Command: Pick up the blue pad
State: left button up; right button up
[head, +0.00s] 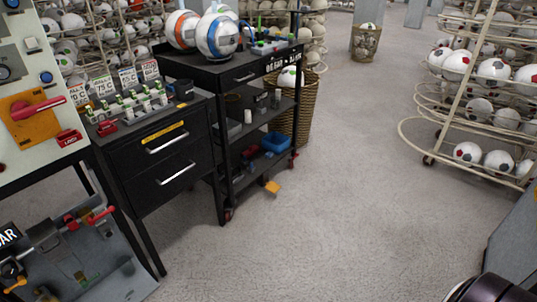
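I cannot pick out a blue pad for certain. A blue, tray-like thing (275,141) sits on a shelf of the black cart (243,76). A smaller blue item lies just left of it, partly hidden in shadow. Small blue and green items sit among things on the cart's top, too small to tell apart. Neither of my grippers shows. A dark rounded part at the bottom right corner looks like part of my arm, with no fingers visible.
Two large balls (216,37) stand on the cart top. A black drawer cabinet (165,160) adjoins it on the left, and a control panel (40,90) stands further left. Ball racks (480,100) stand right; the middle floor is clear.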

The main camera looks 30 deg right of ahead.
aim_at(270, 154)
jog(key=i+l, duration=0.2)
jog(key=i+l+u, duration=0.15)
jog(key=l, duration=0.3)
jog(key=i+l, duration=0.2)
jog(key=l, duration=0.15)
jog(key=i+l+u, duration=0.15)
jog(key=l, duration=0.15)
jog(key=i+l, duration=0.15)
jog(key=l, duration=0.2)
jog(key=i+l+u, duration=0.15)
jog(key=l, duration=0.25)
